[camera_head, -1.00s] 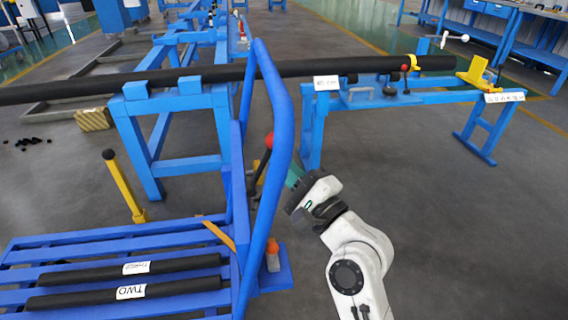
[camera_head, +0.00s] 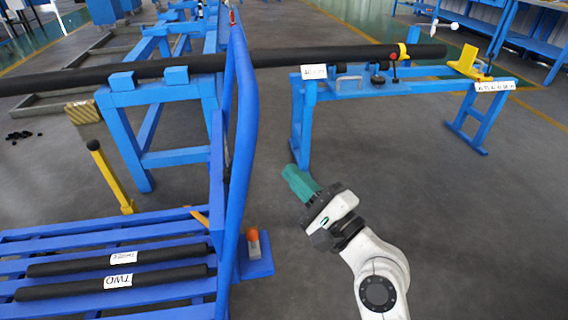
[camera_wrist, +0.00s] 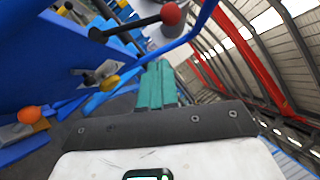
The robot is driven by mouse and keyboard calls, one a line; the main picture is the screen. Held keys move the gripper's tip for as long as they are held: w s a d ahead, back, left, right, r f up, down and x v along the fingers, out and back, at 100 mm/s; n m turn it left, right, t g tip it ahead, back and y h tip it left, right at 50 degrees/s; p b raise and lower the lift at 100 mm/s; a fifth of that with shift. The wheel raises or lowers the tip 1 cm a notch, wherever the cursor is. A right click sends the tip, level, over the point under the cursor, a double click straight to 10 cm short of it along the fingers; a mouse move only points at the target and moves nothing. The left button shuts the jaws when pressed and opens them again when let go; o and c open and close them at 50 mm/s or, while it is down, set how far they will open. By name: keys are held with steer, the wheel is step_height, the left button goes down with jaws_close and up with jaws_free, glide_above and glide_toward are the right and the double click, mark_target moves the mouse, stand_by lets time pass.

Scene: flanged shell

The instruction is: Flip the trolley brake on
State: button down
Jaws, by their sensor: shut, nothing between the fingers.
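The blue slatted trolley (camera_head: 60,236) with its upright handle (camera_head: 240,120) stands at the left in the head view. A black lever with a red ball (camera_wrist: 170,13) shows at the top of the wrist view, beside a blue panel; the head view does not show it. A yellow lever with a black knob (camera_head: 112,178) stands tilted at the trolley's far side. I cannot tell for sure which lever is the brake. My teal gripper (camera_head: 292,173) is shut and empty, right of the handle and apart from it. It also shows in the wrist view (camera_wrist: 156,72).
An orange-topped piece (camera_head: 253,238) stands on a blue foot beside the trolley. Black rods (camera_head: 110,286) lie on the slats. A long black pipe (camera_head: 350,54) rests on blue stands (camera_head: 300,130) behind my gripper. The grey floor right of my arm is clear.

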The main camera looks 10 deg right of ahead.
steer(key=shift+v, duration=2.25)
steer(key=shift+r, duration=0.15)
steer(key=s+d+f+n+g+h, duration=0.25)
steer(key=s+f+n+g, duration=0.3)
steer(key=f, duration=0.55)
steer(key=s+d+f+n+g+h, duration=0.2)
steer(key=s+f+n+g+h, duration=0.15)
steer(key=s+f+n, duration=0.45)
steer(key=s+d+f+n+g+h, duration=0.1)
steer(key=s+d+f+g+h, duration=0.1)
steer(key=s+d+f+g, duration=0.4)
steer(key=s+d+f+n+g+h, duration=0.2)
steer(key=s+d+f+h, duration=0.15)
steer(key=s, duration=0.45)
step_height(320, 180, up, 27)
steer(key=p, duration=2.7)
steer(key=shift+s+d, duration=0.4)
steer(key=shift+s, duration=0.05)
